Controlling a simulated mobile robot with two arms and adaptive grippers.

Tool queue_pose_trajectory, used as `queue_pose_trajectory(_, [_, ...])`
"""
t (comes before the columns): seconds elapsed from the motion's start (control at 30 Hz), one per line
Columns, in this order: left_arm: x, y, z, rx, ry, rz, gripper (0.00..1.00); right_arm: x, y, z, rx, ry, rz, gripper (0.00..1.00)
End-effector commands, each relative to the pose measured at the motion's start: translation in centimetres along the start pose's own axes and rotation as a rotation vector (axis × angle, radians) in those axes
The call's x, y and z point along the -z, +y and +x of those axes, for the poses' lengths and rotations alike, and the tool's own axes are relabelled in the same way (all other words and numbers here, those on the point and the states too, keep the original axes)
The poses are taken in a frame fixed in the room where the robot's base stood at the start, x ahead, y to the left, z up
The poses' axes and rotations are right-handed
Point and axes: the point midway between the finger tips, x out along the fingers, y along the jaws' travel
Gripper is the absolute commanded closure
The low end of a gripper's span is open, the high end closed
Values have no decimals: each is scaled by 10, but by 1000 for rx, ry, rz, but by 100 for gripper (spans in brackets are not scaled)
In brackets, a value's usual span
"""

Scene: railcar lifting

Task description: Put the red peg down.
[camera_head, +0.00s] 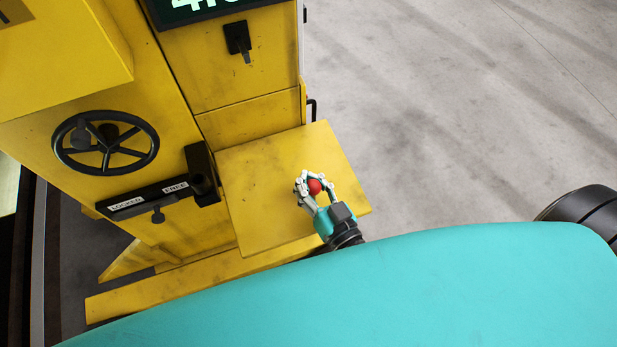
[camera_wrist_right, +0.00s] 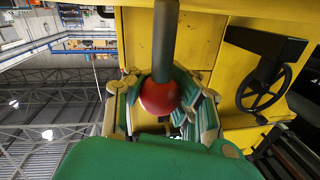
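The red peg shows as a round red knob (camera_head: 314,187) in the head view, over the yellow shelf (camera_head: 262,185) of the machine. In the right wrist view its red ball (camera_wrist_right: 159,96) sits between the fingers, with a dark grey shaft (camera_wrist_right: 166,42) running to the top edge of the picture. My right gripper (camera_head: 318,180) is closed around the ball. The shaft is hidden in the head view, and I cannot tell whether its end touches the shelf. My left gripper is not in view.
The yellow machine carries a black handwheel (camera_head: 106,142), a lever bar labelled LOCKED and FREE (camera_head: 155,197), and a black switch (camera_head: 238,38). Most of the shelf is bare. Open grey floor (camera_head: 450,110) lies to the right.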

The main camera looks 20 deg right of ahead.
Motion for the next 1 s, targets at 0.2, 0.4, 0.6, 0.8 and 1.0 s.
queue_pose_trajectory(0.2, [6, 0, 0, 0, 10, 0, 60, 0, 0, 0, 0, -1, 0, 63])
queue_pose_trajectory(0.4, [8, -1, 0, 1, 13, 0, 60, 0, 0, 0, 0, 0, -1, 58])
queue_pose_trajectory(0.6, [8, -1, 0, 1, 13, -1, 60, 2, -1, -3, 1, -2, -2, 58])
queue_pose_trajectory(0.8, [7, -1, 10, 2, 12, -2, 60, -1, 0, -38, 2, -7, -1, 58])
queue_pose_trajectory(1.0, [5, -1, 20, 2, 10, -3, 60, -1, 0, -82, 1, -6, -2, 58])
